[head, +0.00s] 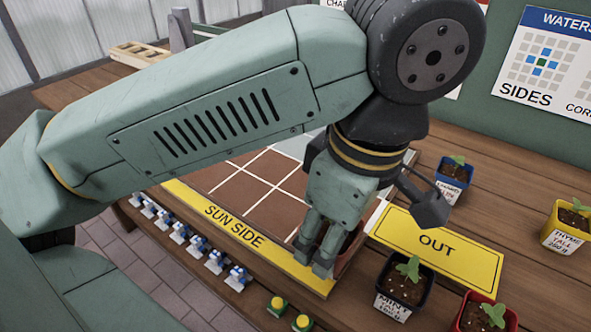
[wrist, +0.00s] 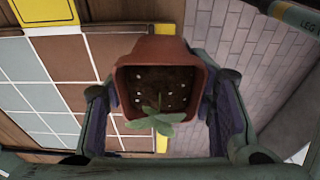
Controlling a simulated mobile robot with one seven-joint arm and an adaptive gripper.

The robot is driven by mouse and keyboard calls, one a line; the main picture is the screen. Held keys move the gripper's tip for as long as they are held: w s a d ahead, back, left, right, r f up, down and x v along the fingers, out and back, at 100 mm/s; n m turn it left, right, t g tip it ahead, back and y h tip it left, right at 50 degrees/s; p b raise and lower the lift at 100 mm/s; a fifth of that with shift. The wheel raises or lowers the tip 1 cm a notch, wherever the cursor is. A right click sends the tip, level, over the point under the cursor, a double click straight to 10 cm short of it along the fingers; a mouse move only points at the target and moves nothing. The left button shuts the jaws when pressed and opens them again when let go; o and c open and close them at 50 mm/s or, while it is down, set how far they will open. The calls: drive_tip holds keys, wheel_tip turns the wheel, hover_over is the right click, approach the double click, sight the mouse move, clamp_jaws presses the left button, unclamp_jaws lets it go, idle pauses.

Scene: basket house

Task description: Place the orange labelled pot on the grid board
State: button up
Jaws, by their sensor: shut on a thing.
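My gripper (head: 314,258) points down near the right front corner of the grid board (head: 235,190). It is shut on a terracotta-orange pot (wrist: 122,80) with soil and a small green seedling. The fingers (wrist: 160,105) sit on either side of the pot in the wrist view. In the head view only a reddish part of the pot (head: 351,243) shows behind the fingers. I cannot see a label on it. The board has brown and pale blue squares with white lines, and a yellow "SUN SIDE" strip (head: 233,227) along its front. The visible squares are empty; my arm hides part of the board.
A yellow "OUT" mat (head: 468,258) lies right of the board. Blue (head: 452,188), black (head: 397,303), red (head: 468,319) and yellow (head: 562,238) pots stand around it. Small blue-and-white pieces (head: 213,262) and green-yellow buttons (head: 277,306) line the front edge.

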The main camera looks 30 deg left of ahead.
drive_tip(key=w+a, duration=0.1)
drive_tip(key=w, duration=0.3)
drive_tip(key=w+a+f+p, duration=0.1)
drive_tip(key=w, duration=0.4)
drive_tip(key=w+a+p, duration=0.1)
drive_tip(key=w, duration=0.4)
drive_tip(key=shift+w+a+f, duration=0.1)
drive_tip(key=shift+w+f, duration=0.05)
drive_tip(key=f, duration=0.1)
drive_tip(key=w+f+p, duration=0.1)
drive_tip(key=shift+a+f, duration=0.1)
drive_tip(key=shift+f, duration=0.75)
drive_tip(key=shift+f, duration=0.1)
drive_tip(key=o, duration=1.5)
drive_tip(key=r, duration=0.4)
drive_tip(key=d+r, duration=0.1)
drive_tip(key=r, duration=0.7)
drive_tip(key=shift+d, duration=0.35)
